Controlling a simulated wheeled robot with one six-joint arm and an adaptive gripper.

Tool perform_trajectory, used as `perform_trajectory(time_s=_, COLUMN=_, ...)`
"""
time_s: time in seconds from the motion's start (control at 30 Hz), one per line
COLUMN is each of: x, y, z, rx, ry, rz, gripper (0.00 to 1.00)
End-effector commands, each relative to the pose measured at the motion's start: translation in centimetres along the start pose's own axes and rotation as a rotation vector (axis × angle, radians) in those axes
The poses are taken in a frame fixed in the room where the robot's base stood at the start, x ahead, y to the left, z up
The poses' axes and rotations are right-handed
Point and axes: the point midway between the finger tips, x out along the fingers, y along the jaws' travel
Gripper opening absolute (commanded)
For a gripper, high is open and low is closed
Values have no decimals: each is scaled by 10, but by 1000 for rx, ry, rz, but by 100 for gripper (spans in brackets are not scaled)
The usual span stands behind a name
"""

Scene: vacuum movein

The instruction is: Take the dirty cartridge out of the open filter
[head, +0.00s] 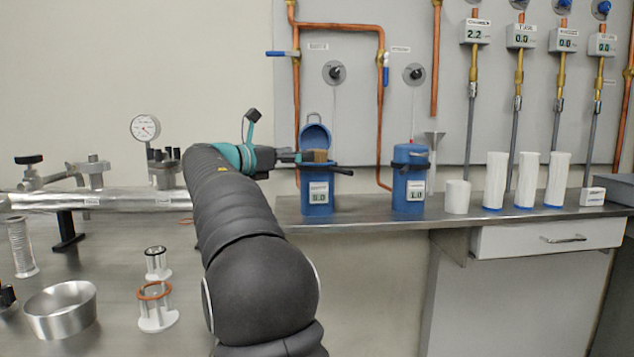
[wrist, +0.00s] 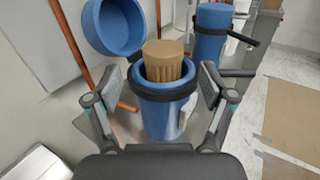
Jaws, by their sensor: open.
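The open filter (head: 318,200) is a blue canister on the steel bench with its round lid (head: 315,136) swung up behind it. It also shows in the wrist view (wrist: 163,115), with its lid (wrist: 113,27) tilted to the left. The dirty cartridge (wrist: 163,59) is brown and pleated and stands upright in the filter, its top above the rim. My gripper (wrist: 167,86) is open, with one finger on each side of the filter and cartridge. I cannot tell whether the fingers touch anything. In the head view my gripper (head: 311,162) is at the filter's top.
A second blue filter (head: 410,180) stands closed to the right. White cartridges (head: 526,180) and a white cup (head: 457,197) stand further right on the bench. Copper pipes (head: 380,110) run behind the filters. A metal bowl (head: 60,310) is at the front left.

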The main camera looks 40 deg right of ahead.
Motion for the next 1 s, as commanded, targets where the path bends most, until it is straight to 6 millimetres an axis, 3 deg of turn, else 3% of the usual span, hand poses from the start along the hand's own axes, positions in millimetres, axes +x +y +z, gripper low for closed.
perform_trajectory(time_s=0.27, x=16, y=-2, z=-2, rx=1, ry=0, rz=-4, gripper=82)
perform_trajectory(time_s=0.6, x=58, y=-4, z=-8, rx=1, ry=0, rz=-5, gripper=82)
perform_trajectory(time_s=0.83, x=60, y=-4, z=-7, rx=2, ry=0, rz=-3, gripper=82)
perform_trajectory(time_s=0.87, x=60, y=-4, z=-7, rx=2, ry=0, rz=-3, gripper=77)
perform_trajectory(time_s=1.0, x=60, y=-4, z=-7, rx=2, ry=0, rz=-3, gripper=42)
